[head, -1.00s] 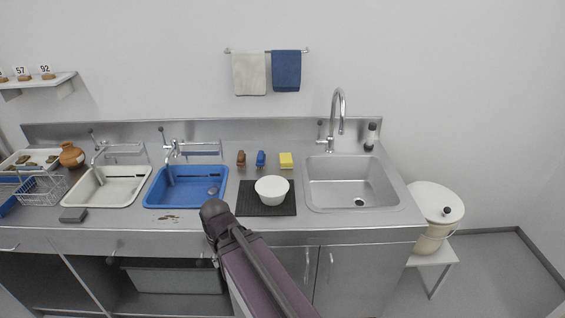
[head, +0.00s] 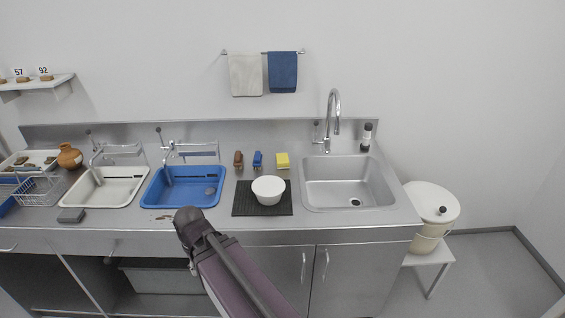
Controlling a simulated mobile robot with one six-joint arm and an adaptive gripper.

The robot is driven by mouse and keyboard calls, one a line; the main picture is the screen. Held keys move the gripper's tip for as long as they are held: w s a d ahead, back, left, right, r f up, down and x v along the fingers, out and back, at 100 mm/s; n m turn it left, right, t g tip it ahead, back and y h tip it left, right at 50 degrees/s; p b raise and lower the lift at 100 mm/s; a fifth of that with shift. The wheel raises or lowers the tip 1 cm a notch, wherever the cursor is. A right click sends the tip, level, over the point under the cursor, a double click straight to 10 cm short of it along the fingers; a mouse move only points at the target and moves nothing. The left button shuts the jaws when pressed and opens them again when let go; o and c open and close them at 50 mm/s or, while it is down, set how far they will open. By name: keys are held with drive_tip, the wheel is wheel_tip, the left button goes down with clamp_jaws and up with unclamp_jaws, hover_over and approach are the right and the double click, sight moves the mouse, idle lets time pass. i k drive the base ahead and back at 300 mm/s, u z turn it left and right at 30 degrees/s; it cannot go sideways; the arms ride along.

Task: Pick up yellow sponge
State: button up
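The yellow sponge (head: 282,160) lies on the steel counter, behind the white bowl and left of the steel sink. The gripper's fingers cannot be made out in this view.
A white bowl (head: 268,189) sits on a black mat (head: 240,207) in front of the sponge. A blue basin (head: 150,199) is farther left. The steel sink (head: 325,201) with a tall faucet (head: 334,115) is on the right.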

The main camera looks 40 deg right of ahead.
sight(282, 161)
drive_tip(key=z, duration=0.35)
drive_tip(key=i, duration=0.2)
drive_tip(key=z, duration=0.35)
